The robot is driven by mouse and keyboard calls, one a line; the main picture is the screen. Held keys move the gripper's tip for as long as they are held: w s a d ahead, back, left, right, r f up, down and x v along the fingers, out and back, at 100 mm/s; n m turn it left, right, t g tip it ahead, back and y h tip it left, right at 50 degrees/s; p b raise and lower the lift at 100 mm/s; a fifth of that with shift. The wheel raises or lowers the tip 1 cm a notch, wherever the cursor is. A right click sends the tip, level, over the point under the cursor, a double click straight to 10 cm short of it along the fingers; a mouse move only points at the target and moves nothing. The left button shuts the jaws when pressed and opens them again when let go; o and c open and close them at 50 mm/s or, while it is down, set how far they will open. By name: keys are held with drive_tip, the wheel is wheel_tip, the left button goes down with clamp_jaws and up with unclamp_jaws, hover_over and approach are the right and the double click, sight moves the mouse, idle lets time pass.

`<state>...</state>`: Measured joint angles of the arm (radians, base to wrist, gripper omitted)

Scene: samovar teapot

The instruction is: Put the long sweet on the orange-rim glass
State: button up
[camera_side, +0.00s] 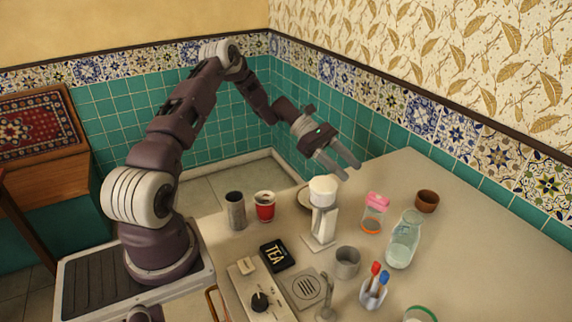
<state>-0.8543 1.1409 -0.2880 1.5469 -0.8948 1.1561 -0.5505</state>
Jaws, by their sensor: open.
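A clear glass (374,213) stands on the worktop right of centre, with an orange band (371,228) at its bottom; it looks upturned on its orange rim. A pink piece (377,199) sits on its top; it may be the long sweet, but its shape is too small to be sure. My gripper (351,172) is open and empty, raised above the worktop's back part, up and left of this glass and apart from it. Its fingers point down and to the right.
A white stand (322,215) with a pale round top is just below my gripper. A bottle (403,240), a brown cup (427,200), a grey mug (347,262) and a holder with red and blue sticks (373,293) surround the glass. A red cup (265,206) is left.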

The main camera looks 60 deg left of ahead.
drive_tip(key=s+d+r+m+g+y, duration=0.4)
drive_tip(key=s+d+r+m+y, duration=0.3)
drive_tip(key=s+d+r+m, duration=0.65)
drive_tip(key=s+r+m+t+y, duration=0.2)
drive_tip(key=s+r+m, duration=0.1)
drive_tip(key=s, duration=0.6)
drive_tip(key=s+r+m+t+y, duration=0.2)
drive_tip(key=s+m, duration=0.3)
drive_tip(key=s, duration=0.4)
drive_tip(key=shift+s+a+r+t+y, duration=0.15)
drive_tip(key=shift+s+r+t+y, duration=0.1)
drive_tip(key=shift+r+t+y, duration=0.35)
